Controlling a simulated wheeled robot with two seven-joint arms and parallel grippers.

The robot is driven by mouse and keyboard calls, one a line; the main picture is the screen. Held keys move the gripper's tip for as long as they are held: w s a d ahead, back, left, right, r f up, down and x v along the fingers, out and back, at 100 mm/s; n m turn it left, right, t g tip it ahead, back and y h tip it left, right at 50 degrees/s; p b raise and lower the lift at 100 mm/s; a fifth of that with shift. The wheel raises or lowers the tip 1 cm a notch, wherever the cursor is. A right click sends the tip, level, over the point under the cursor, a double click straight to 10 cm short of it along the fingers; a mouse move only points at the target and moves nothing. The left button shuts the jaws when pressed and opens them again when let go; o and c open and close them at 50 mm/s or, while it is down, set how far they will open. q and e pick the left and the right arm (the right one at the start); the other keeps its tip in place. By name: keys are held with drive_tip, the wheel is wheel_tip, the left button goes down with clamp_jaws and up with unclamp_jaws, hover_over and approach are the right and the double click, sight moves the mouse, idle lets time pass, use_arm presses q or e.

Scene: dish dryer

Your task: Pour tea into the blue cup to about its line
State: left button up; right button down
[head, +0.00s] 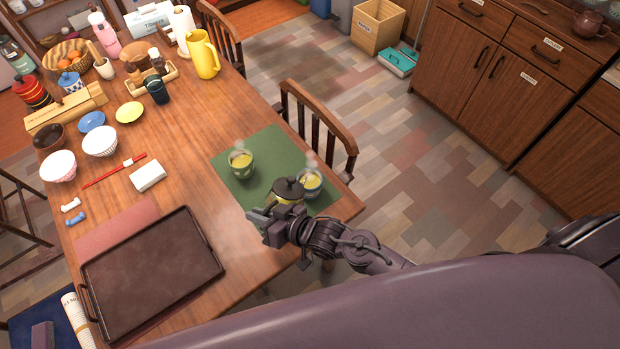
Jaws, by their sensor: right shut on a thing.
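The blue cup (313,187) stands on the right part of the green mat (263,151), with yellow-green tea in it and faint steam above. A second cup (241,163), greenish, stands on the mat to the left and also holds tea. A small teapot with a dark lid (288,187) is beside the blue cup, on its left. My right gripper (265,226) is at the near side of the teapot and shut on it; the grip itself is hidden. Whether the pot touches the mat, and whether tea is flowing, I cannot tell. The blue cup's line is not visible.
A dark tray (155,275) lies at the table's near left. A white box (147,176), bowls, a yellow jug (203,54) and a basket (67,56) stand farther left and back. A chair (318,125) is against the right edge.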

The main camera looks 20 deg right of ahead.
drive_tip(key=a+f+b, duration=0.1)
drive_tip(key=f, duration=0.1)
drive_tip(key=s+a+f+n+h+b, duration=0.1)
drive_tip(key=f, duration=0.1)
drive_tip(key=s+f+n+t+b, duration=0.1)
drive_tip(key=f, duration=0.1)
drive_tip(key=shift+a+f+b, duration=0.1)
drive_tip(key=shift+a+b, duration=0.25)
drive_tip(key=shift+a, duration=0.05)
drive_tip(key=shift+s+a+f+n+h+b, duration=0.1)
drive_tip(key=shift+a+f+n+h+b, duration=0.15)
drive_tip(key=shift+f, duration=0.25)
drive_tip(key=shift+s+a+f+n+h+b, duration=0.1)
drive_tip(key=shift+f+n+h+b, duration=0.15)
drive_tip(key=shift+f+n+b, duration=0.15)
wheel_tip(320, 180, up, 5)
drive_tip(key=p, duration=0.5)
